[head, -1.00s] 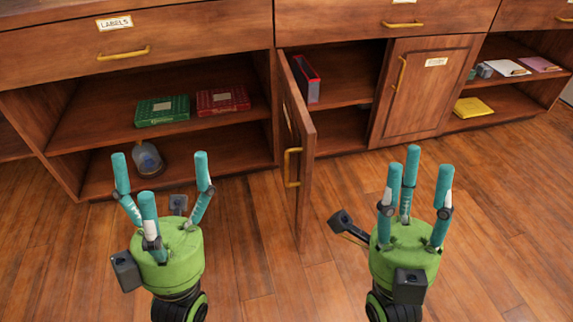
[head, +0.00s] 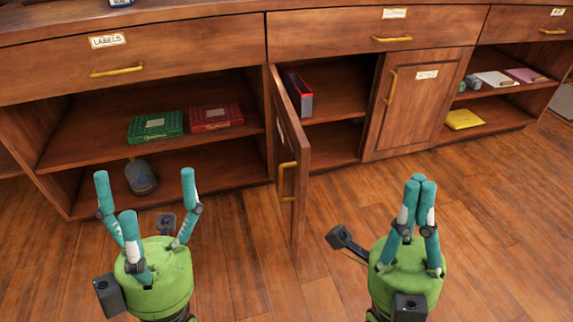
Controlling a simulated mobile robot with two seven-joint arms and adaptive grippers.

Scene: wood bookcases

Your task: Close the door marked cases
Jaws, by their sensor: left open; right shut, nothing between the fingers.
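A wooden cabinet door (head: 290,165) with a brass handle (head: 286,181) stands open, swung out toward me from the middle cabinet. Its face is nearly edge-on, so any label on it cannot be read. The cabinet opening (head: 335,95) to its right is uncovered. My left gripper (head: 147,215) is open and empty, left of the door and apart from it. My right gripper (head: 418,195) is shut with nothing in it, to the right of the door, in front of a closed door (head: 418,105) with a small, unreadable label. Neither gripper touches a door.
A drawer marked LABELS (head: 120,62) is above left shelves with a green box (head: 155,126), a red box (head: 217,116) and a glass jar (head: 141,177). A red-and-dark binder (head: 299,95) stands inside the open cabinet. The wooden floor (head: 240,265) around the door is clear.

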